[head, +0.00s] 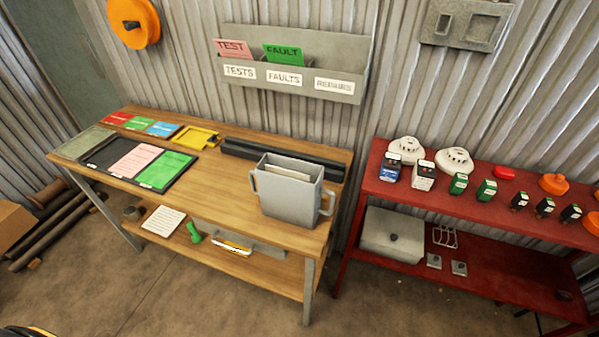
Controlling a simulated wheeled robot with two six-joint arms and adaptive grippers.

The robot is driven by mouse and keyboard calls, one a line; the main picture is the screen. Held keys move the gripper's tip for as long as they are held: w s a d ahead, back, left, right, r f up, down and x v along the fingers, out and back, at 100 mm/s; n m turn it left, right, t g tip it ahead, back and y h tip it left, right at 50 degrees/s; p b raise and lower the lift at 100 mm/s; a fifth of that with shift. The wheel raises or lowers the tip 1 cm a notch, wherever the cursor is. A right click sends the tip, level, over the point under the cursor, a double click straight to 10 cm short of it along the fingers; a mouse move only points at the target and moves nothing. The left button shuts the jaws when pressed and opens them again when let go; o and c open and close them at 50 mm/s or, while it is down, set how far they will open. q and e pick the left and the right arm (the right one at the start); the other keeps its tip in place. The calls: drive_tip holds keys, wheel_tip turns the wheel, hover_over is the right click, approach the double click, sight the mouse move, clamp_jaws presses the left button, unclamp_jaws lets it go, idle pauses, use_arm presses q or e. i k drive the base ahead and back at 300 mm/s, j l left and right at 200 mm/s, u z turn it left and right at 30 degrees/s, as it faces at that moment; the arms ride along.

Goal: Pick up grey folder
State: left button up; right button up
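A grey folder-like holder (288,193) stands upright on the right end of the wooden table (228,175). It has a handle on each side and pale papers inside its open top. It is the only thing in view that looks like a grey folder. Nothing touches its handles. Neither gripper shows clearly. A dark and yellow piece is cut off at the bottom left edge, and I cannot tell what it is.
A long black bar (280,158) lies behind the holder. A black tray (104,160) with pink and green cards lies to the left. A red shelf (400,195) with detectors and small devices stands to the right. Floor (200,300) in front is clear.

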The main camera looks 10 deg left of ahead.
sight(288, 200)
drive_tip(key=j+u, duration=0.15)
drive_tip(key=j, duration=2.75)
